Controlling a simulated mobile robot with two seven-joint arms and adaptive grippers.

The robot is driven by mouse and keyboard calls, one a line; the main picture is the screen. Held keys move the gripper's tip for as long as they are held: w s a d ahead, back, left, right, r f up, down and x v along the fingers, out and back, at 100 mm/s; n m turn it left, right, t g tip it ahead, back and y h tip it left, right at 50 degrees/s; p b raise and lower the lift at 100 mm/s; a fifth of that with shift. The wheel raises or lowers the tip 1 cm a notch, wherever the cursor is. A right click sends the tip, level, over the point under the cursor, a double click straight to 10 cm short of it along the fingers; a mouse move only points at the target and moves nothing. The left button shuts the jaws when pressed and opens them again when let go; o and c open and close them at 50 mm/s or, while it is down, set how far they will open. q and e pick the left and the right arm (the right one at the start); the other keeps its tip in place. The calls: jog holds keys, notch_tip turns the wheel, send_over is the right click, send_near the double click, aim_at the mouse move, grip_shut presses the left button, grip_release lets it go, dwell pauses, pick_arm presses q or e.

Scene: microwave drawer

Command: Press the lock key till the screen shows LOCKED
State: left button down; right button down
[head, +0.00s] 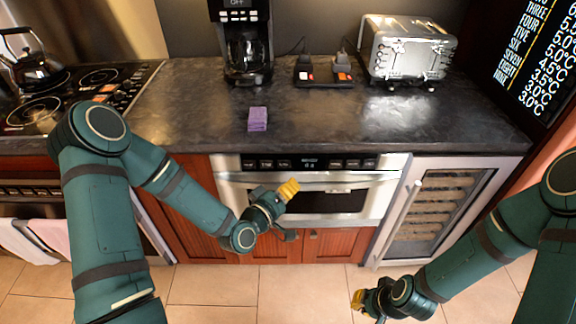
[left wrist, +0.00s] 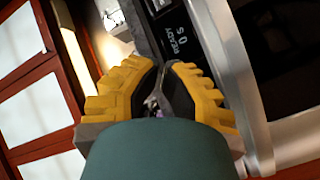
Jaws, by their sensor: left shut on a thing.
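The microwave drawer (head: 228,178) sits under the counter, with a black control panel (head: 345,163) along its top. Its screen (head: 309,163) also shows in the left wrist view (left wrist: 178,48), reading READY and 0 S. The key labels are too small to read, so I cannot tell which is the lock key. My left gripper (head: 290,188) is in front of the drawer's handle, just below the panel. In the left wrist view its yellow fingers (left wrist: 160,90) are close together on something slim that I cannot identify. My right gripper (head: 358,300) hangs low over the floor, its jaw opening unclear.
A purple block (head: 258,119) lies on the dark counter (head: 190,110). A stove (head: 70,95) is left, a wine cooler (head: 450,200) right. Floor in front is clear.

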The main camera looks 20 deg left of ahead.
dwell(0.3)
pick_arm(q)
jog(key=b, duration=0.1)
send_near(297, 160)
jog(key=w+d, duration=0.3)
jog(key=shift+w+a+f+b, duration=0.2)
jog(key=shift+w+a+b, duration=0.1)
jog(key=shift+w, duration=0.2)
jog(key=shift+w, duration=0.1)
dwell(1.1)
jog(key=shift+w+a+f, duration=0.1)
jog(key=shift+w, duration=0.15)
jog(key=shift+w+a+f, duration=0.1)
jog(key=shift+w, duration=0.3)
dwell(0.7)
dwell(0.4)
jog(key=shift+s, duration=0.75)
